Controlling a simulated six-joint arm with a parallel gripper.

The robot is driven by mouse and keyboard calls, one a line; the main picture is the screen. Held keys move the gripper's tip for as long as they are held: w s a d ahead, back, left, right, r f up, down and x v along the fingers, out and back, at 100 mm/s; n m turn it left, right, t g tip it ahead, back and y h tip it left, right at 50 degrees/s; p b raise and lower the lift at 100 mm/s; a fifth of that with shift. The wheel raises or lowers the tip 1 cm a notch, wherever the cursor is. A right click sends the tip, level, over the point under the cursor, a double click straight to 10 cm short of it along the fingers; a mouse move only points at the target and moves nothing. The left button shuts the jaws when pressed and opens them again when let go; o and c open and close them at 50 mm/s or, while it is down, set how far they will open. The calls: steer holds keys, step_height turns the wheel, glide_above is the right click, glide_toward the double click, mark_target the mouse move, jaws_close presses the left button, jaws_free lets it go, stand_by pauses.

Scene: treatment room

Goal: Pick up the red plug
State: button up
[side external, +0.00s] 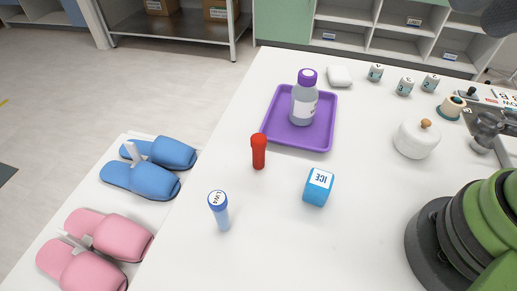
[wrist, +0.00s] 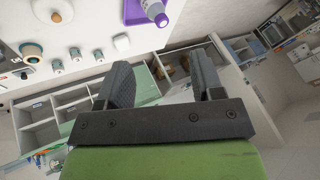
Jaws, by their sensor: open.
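The red plug (side external: 258,151) stands upright on the white table, just in front of the purple tray's near left corner. It does not show in the wrist view. My gripper (wrist: 163,72) is open in the wrist view, with nothing between its two dark fingers. It points out past the table edge toward the shelves and floor, well away from the plug. The fingers cannot be made out in the side view.
A purple tray (side external: 322,130) holds a purple-capped bottle (side external: 304,103). A blue ICE cube (side external: 318,187) and a blue-capped tube (side external: 219,211) stand near the plug. A white lidded jar (side external: 417,139) is to the right. Slippers (side external: 140,181) lie left of the table.

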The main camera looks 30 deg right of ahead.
steer(key=w+a+f+m+g, duration=0.1)
steer(key=w+a+f+g, duration=0.2)
steer(key=w, duration=0.5)
steer(key=m+g+h, duration=0.2)
steer(key=m+g, duration=0.1)
glide_toward(259, 149)
steer(key=shift+w+d+f, duration=0.2)
steer(key=shift+w+d, duration=0.25)
steer(key=shift+d, duration=0.35)
steer(key=f, duration=0.5)
steer(key=shift+a+f, duration=0.35)
steer(key=f, duration=0.5)
steer(key=shift+w+a+f, duration=0.2)
steer(key=shift+w+f, duration=0.15)
steer(key=c, duration=1)
